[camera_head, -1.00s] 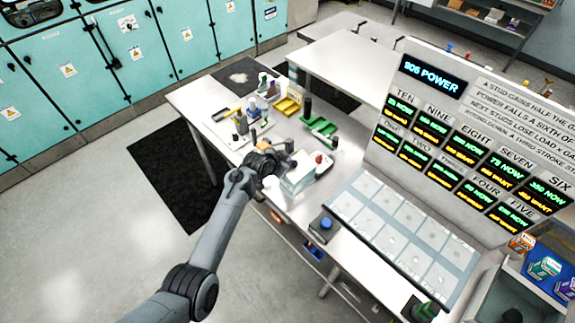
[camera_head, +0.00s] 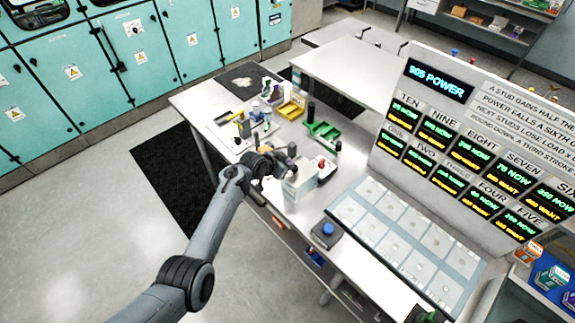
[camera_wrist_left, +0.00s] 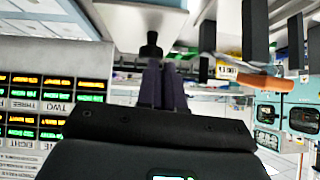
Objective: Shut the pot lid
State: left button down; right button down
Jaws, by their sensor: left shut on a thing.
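A pale box-like thing (camera_head: 300,183) stands near the front edge of the bench, partly hidden by my left arm; I cannot tell for sure that it is the pot, nor how its lid stands. My left gripper (camera_head: 284,163) is at its left upper side. In the left wrist view, the dark fingers (camera_wrist_left: 162,82) are shut at a small black knob (camera_wrist_left: 151,44). A pale block (camera_wrist_left: 140,22) sits right against the knob, on the far side from the fingers. My right gripper is not in view.
A green tray (camera_head: 322,131), a yellow tray (camera_head: 291,107) and several small bottles crowd the bench behind. A black box with a blue button (camera_head: 327,230) sits in front. A panel of pale squares (camera_head: 405,240) and a display board (camera_head: 470,130) stand right.

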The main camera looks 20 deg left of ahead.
pick_arm(q)
jog(key=shift+s+a+f, duration=0.1)
jog(key=shift+a+f, duration=0.1)
jog(key=shift+f, duration=0.1)
